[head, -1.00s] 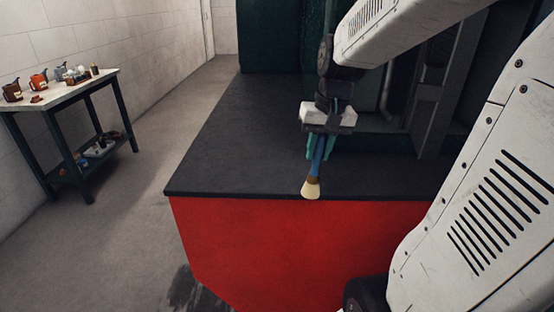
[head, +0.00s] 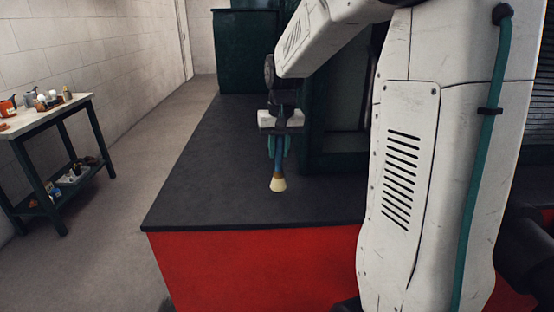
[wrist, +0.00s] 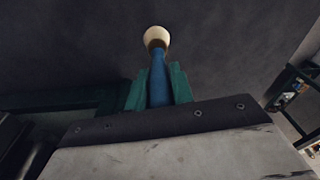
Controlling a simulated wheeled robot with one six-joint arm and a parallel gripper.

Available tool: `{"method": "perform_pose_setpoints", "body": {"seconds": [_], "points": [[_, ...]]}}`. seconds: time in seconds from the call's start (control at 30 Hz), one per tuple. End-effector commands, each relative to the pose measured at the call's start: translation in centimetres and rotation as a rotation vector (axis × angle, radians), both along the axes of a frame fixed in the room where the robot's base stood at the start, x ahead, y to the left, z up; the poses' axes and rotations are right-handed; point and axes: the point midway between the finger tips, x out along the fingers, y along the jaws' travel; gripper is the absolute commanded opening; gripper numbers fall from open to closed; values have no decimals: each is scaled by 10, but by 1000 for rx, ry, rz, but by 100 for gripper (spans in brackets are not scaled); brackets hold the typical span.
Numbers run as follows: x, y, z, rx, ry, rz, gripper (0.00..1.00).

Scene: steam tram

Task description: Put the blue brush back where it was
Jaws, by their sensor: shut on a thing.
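The blue brush (head: 278,172) has a blue handle and a pale cream bristle head that points down in the head view. My gripper (head: 278,147) is shut on its handle, with a green finger on each side. The brush hangs in front of the dark deck (head: 200,165) of the red-sided tram; the gap between bristles and deck cannot be judged. In the wrist view the blue brush (wrist: 158,75) sits between the green fingers of my gripper (wrist: 158,88), bristles pointing away from the camera.
A side table (head: 50,115) stands at the left wall, with cans and small items on top and more on its lower shelf. A dark green cabinet (head: 245,50) stands at the deck's far end. Grey floor (head: 125,190) lies open between table and tram.

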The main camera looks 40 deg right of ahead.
Motion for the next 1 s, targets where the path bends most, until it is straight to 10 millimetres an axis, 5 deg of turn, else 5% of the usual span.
{"method": "perform_pose_setpoints", "body": {"seconds": [0.33, 0.67, 0.7, 0.77, 1.0], "points": [[2, -1, -34, 1, 2, -2, 0], [2, -1, -37, 0, 0, -2, 0], [2, -1, -37, 0, 0, -2, 29], [2, -1, -37, 0, 0, -2, 45], [2, -1, -37, 0, -1, -2, 45]]}}
